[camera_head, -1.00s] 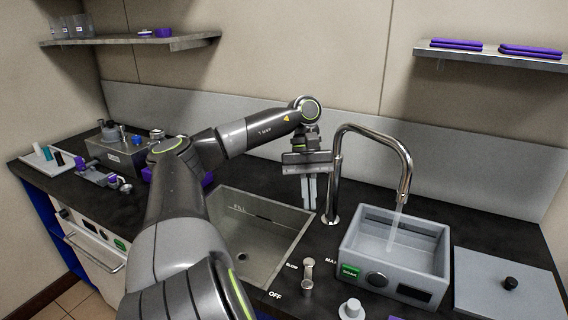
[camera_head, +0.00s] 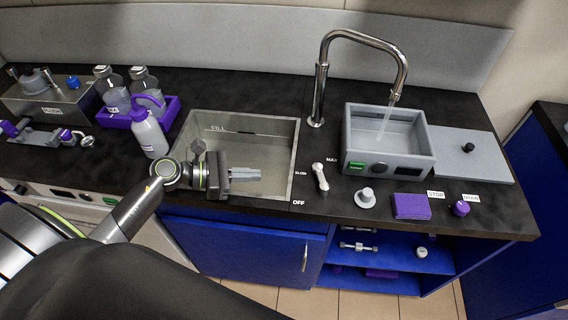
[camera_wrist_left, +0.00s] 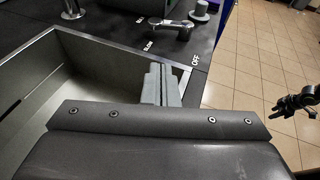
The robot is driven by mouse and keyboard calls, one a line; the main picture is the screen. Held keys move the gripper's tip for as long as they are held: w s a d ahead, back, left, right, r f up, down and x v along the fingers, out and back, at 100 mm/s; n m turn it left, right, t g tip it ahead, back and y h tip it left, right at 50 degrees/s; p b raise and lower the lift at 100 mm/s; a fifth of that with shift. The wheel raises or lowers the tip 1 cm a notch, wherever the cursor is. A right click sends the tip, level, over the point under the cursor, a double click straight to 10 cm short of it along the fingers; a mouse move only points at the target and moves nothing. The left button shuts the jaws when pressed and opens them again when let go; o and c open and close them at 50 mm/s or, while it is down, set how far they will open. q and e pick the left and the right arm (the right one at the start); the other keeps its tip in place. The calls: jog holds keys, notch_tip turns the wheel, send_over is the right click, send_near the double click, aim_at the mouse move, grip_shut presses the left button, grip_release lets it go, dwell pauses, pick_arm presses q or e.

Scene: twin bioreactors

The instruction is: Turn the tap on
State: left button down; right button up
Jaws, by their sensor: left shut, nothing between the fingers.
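The chrome tap (camera_head: 319,85) arches over a grey basin, and a thin stream of water (camera_head: 384,124) falls from its spout. Its small metal lever (camera_head: 319,177) stands on the counter right of the sink, among the labels MAX, SLOW and OFF. The lever points away from the counter's front edge, between SLOW and MAX. The lever also shows in the wrist view (camera_wrist_left: 171,27). My left gripper (camera_head: 258,174) is shut and empty over the sink's front right, left of the lever and apart from it. A dark jointed part at the wrist view's right edge looks like my right gripper (camera_wrist_left: 300,103).
The steel sink (camera_head: 293,150) lies below my left gripper. The grey basin (camera_head: 438,152) is right of the tap. A knob (camera_head: 366,197), a purple block (camera_head: 411,207) and a purple knob (camera_head: 460,208) stand along the front edge. A bottle (camera_head: 149,134) stands left of the sink.

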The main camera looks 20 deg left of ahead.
pick_arm(q)
jog(key=p, duration=0.5)
send_near(315, 173)
jog(key=x, duration=0.5)
jog(key=shift+w+d, duration=0.1)
jog(key=shift+w, duration=0.05)
jog(key=shift+w+d+f, duration=0.15)
jog(key=shift+w+d, duration=0.15)
jog(key=shift+d, duration=0.15)
pick_arm(e)
notch_tip(315, 173, up, 5)
jog(key=shift+w+r, duration=0.1)
pick_arm(q)
jog(key=shift+f, duration=0.1)
pick_arm(e)
jog(key=shift+d, duration=0.15)
